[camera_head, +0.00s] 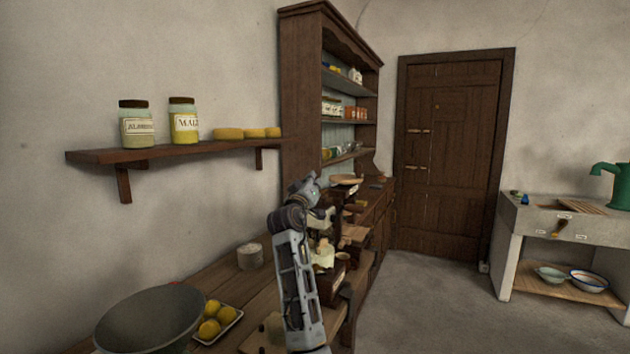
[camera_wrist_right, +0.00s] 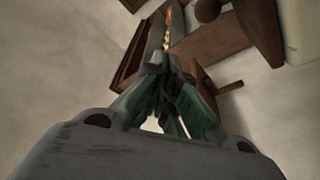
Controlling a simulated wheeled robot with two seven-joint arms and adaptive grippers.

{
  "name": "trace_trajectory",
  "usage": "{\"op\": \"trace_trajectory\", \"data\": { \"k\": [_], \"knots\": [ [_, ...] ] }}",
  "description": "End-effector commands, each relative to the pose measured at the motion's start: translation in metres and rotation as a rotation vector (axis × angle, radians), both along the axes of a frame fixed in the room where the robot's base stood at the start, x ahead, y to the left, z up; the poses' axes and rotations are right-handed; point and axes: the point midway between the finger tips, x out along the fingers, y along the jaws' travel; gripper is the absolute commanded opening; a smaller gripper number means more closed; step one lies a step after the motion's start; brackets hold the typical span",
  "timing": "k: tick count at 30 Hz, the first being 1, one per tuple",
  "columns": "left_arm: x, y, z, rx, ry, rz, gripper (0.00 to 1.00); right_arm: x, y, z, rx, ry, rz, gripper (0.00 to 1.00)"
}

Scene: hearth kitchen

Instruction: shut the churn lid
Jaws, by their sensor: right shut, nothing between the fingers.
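I cannot make out the churn or its lid for certain in either view; my right arm (camera_head: 297,290) covers part of the crowded bench where it may stand. A pale round wooden piece (camera_head: 345,179) lies beyond my arm on the dresser side, and I cannot tell what it is. My right gripper (camera_wrist_right: 155,62) is shut and empty in the wrist view, its fingers together. Brown wooden parts, blurred and cut off, lie past its fingertips. My left gripper is in neither view.
The wooden bench (camera_head: 222,268) carries a big grey bowl (camera_head: 150,318), a tray of lemons (camera_head: 215,322) and a stack of pale dishes (camera_head: 250,257). A wall shelf (camera_head: 175,150) with jars juts out above. Open floor (camera_head: 430,300) lies to the right.

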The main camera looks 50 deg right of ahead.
Motion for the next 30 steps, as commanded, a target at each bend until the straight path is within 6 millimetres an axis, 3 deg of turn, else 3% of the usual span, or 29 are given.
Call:
{"op": "trace_trajectory", "data": {
  "k": [15, 30],
  "knots": [
    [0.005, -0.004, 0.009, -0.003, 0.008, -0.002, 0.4, -0.022, 0.062, -0.02, 0.0, 0.0, 0.001, 0.0],
    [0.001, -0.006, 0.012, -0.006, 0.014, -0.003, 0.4, -0.026, 0.071, -0.023, -0.001, 0.0, -0.001, 0.0]
  ]
}}
